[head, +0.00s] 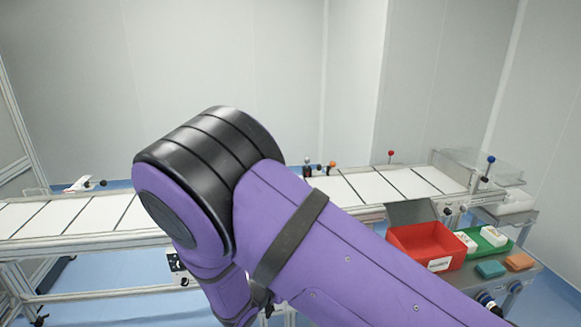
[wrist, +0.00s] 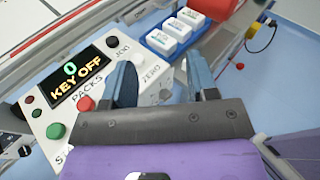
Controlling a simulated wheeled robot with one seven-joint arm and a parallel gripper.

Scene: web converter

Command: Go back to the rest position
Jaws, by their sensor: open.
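My gripper (wrist: 162,78) is open in the wrist view, with its two blue-grey fingers apart and nothing seen between them. It is over the right part of a white control box (wrist: 112,112). The box's display (wrist: 77,80) reads "0" and "KEY OFF". The left finger covers part of the box's face. I cannot tell whether the fingers touch the box. In the head view my purple arm fills the middle and hides most of the gripper area.
A blue holder (wrist: 158,42) with white labelled blocks (wrist: 170,40) lies just beyond the fingers. A conveyor (head: 85,213) with white panels runs across the head view. A red bin (head: 425,244) and green tray (head: 497,248) stand at right. Blue floor shows at the wrist view's right.

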